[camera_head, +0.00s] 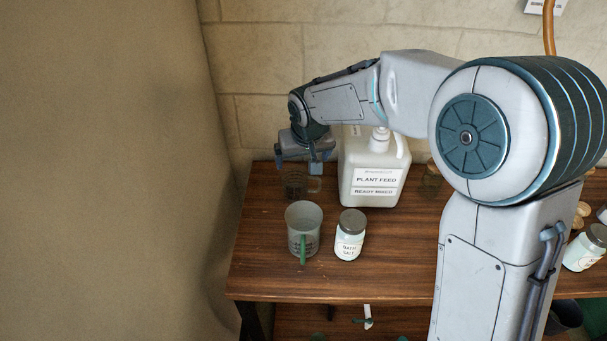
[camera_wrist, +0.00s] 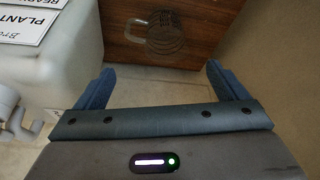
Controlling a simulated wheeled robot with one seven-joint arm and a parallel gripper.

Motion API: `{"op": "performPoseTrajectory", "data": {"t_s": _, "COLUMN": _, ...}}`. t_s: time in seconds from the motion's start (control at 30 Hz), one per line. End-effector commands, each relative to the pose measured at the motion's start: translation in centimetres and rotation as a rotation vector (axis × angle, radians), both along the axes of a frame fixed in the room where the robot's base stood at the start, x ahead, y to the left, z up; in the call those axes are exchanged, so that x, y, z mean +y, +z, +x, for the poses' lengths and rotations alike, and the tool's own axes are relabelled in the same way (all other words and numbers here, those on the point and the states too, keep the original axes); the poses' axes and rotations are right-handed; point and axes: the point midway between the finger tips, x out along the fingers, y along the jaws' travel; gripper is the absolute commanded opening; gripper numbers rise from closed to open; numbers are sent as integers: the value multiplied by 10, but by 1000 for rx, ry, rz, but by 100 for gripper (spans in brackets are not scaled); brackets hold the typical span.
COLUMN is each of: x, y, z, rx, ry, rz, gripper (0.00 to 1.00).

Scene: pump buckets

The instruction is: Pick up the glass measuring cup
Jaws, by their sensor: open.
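The glass measuring cup (camera_head: 297,186) is clear and dark-looking. It stands on the wooden table at the back left, just left of the plant feed jug. In the wrist view the glass measuring cup (camera_wrist: 165,36) shows at the top middle, its handle pointing left. My gripper (camera_head: 301,166) is above the cup and partly covers it in the head view. In the wrist view my gripper (camera_wrist: 160,74) has its blue fingers wide apart with nothing between them; the cup lies beyond the fingertips.
The white plant feed jug (camera_head: 373,176) stands close beside my gripper; it also fills the left of the wrist view (camera_wrist: 72,60). A grey cup with a green handle (camera_head: 308,214) and a bath salt jar (camera_head: 349,240) stand nearer the table's front. The wall is close behind.

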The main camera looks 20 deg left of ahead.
Motion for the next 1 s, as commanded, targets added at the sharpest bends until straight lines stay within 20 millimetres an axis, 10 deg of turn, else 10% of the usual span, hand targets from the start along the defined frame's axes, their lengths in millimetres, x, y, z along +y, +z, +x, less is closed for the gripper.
{"op": "performPoseTrajectory", "data": {"t_s": 1.0, "x": 35, "y": -110, "z": 40, "rx": 3, "ry": 22, "rz": 12, "gripper": 93}}
